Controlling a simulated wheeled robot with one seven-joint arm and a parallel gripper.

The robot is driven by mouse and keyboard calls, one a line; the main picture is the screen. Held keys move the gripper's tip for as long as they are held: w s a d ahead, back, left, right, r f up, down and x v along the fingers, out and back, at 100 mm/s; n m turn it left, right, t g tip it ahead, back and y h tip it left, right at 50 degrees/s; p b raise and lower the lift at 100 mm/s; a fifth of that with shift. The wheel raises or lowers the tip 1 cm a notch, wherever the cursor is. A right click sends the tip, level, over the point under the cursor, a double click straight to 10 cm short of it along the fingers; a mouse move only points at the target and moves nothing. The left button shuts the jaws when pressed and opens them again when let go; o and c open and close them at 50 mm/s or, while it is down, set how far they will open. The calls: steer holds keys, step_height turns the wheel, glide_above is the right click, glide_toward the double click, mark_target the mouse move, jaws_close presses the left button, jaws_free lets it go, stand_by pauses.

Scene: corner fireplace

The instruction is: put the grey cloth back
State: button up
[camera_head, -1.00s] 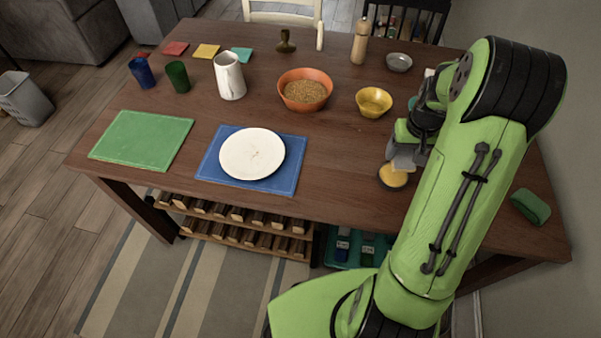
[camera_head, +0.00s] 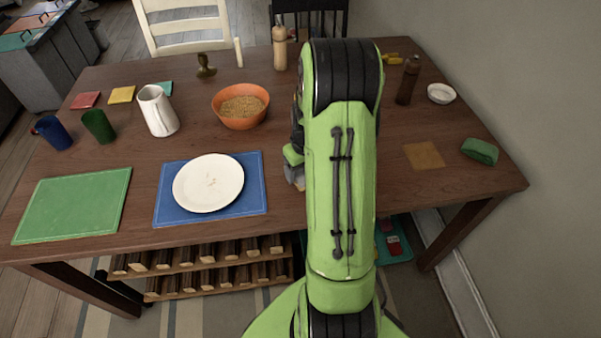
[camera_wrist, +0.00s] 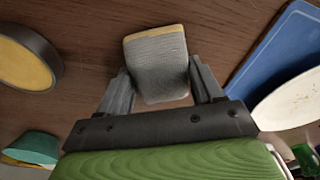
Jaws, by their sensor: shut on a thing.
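My gripper (camera_wrist: 158,76) is shut on a grey, ribbed, folded piece with a yellowish edge, which I take to be the grey cloth (camera_wrist: 160,72). It sits between the two fingers in the wrist view, over the brown tabletop; I cannot tell whether it touches the wood. In the head view my arm hides the cloth and most of my gripper (camera_head: 295,178), just right of the blue mat (camera_head: 258,201).
A white plate (camera_head: 208,183) lies on the blue mat. A round dark dish with a yellow inside (camera_wrist: 25,60) stands left in the wrist view. An orange bowl (camera_head: 240,118) is behind. A tan square (camera_head: 424,156) and green bundle (camera_head: 480,151) lie at right, with bare wood around.

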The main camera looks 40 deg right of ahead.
steer(key=shift+f, duration=0.15)
steer(key=o, duration=1)
steer(key=shift+f, duration=0.1)
steer(key=shift+c, duration=0.2)
steer(key=o, duration=0.4)
steer(key=shift+o, duration=0.2)
